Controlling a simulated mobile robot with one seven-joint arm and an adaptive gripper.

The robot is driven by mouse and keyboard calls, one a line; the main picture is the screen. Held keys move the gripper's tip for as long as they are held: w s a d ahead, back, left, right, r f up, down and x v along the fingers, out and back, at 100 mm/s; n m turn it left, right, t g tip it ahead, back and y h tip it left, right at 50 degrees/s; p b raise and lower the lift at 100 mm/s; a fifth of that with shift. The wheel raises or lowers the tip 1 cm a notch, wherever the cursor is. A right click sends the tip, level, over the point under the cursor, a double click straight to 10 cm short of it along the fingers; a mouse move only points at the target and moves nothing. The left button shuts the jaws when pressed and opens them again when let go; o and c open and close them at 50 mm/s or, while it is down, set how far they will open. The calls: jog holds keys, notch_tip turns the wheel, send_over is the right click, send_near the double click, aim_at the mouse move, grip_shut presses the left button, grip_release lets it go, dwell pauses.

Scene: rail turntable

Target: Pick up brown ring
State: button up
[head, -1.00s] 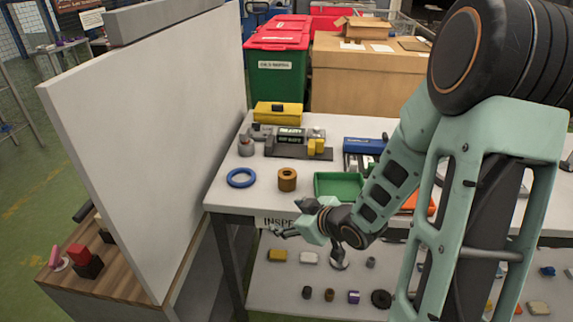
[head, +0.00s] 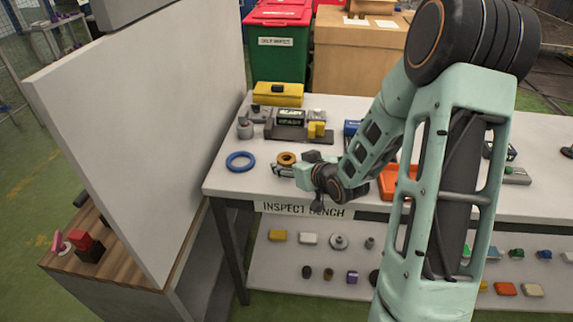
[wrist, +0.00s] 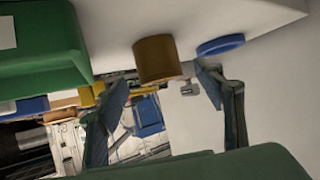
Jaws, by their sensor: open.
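The brown ring (head: 287,157) is a short thick cylinder standing on the inspect bench near its front left. In the head view my gripper (head: 281,169) is just in front of it and partly hides it. In the wrist view the brown ring (wrist: 157,62) shows ahead of the space between my two spread fingers. My gripper (wrist: 163,88) is open, with nothing held. Whether a finger touches the ring cannot be told.
A flat blue ring (head: 240,161) lies left of the brown ring. A grey device (head: 290,123) and a yellow box (head: 278,95) stand behind. A green tray (wrist: 40,55) is close by in the wrist view. A white panel (head: 150,140) rises at the left.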

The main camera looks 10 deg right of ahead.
aim_at(286, 160)
jog(key=shift+x, duration=1.95)
jog(key=c, duration=1.7)
jog(key=shift+r, duration=0.1)
